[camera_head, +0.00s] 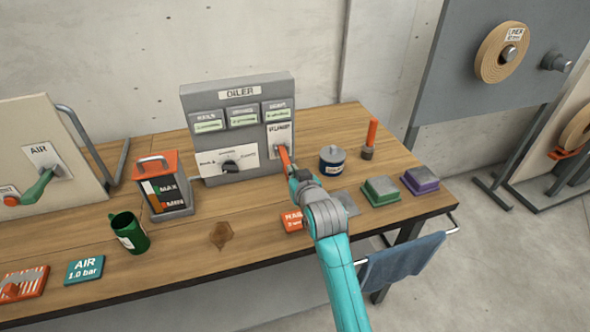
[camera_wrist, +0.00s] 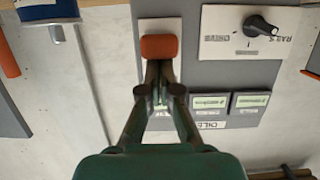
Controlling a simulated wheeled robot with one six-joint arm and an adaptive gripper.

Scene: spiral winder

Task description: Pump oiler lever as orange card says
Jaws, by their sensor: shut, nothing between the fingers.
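The grey oiler panel (camera_head: 188,103) stands at the back of the table, with several small displays and a black knob (camera_head: 231,167). Its orange lever (camera_head: 284,156) sits on a white plate at the panel's lower right. The lever's orange end (camera_wrist: 160,47) shows in the wrist view right at my fingertips; whether they touch it I cannot tell. My gripper (camera_wrist: 160,68) is shut with nothing between its fingers; it also shows in the head view (camera_head: 290,170). The orange card (camera_head: 291,220) lies on the table, partly hidden by my arm; its small lettering is not fully readable.
An oil can with MAX and MIN marks (camera_head: 160,188) and a green mug (camera_head: 129,233) stand left. A blue tin (camera_head: 332,160), an orange-handled tool (camera_head: 371,138), a green block (camera_head: 380,191) and a purple block (camera_head: 419,180) stand right of my gripper.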

